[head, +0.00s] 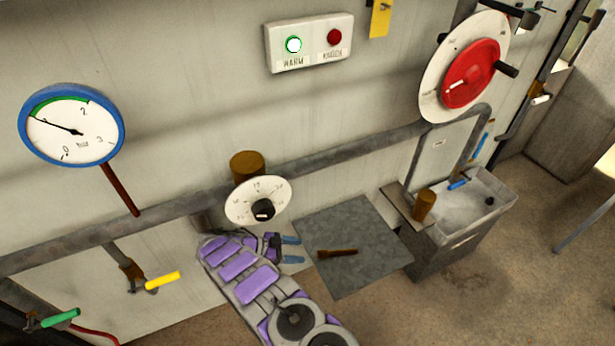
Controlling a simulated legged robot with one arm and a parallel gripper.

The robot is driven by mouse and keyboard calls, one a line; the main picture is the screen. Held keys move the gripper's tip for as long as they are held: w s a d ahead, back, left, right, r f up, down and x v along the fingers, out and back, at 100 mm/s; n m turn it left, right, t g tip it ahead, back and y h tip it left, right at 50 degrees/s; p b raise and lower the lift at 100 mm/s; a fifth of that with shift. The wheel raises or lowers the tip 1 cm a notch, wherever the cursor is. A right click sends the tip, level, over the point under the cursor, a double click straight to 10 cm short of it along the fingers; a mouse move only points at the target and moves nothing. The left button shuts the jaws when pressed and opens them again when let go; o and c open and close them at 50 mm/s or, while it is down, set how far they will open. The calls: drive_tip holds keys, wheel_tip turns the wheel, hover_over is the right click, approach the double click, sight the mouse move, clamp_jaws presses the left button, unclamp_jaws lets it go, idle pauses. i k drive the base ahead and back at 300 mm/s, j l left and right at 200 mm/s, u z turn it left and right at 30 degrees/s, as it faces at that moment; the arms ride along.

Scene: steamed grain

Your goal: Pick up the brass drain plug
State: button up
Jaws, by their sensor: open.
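My gripper (296,249) is open and empty, its two blue fingertips pointing right at the left edge of the grey metal shelf (352,218). A slim brown piece (338,253), wider at its left end, lies on the shelf a short way right of the fingertips, apart from them. A brass-coloured cylinder (424,204) stands upright on a small ledge at the left of the sink, farther right. I cannot tell for sure which of these two is the brass drain plug.
The sink (472,199) stands right of the shelf. A grey pipe (337,157) runs along the wall above. A white dial (258,200) is close above my gripper. Yellow (162,281) and green (60,318) handles are at lower left. Floor is clear at lower right.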

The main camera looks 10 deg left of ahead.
sight(337, 253)
drive_tip(key=k, duration=1)
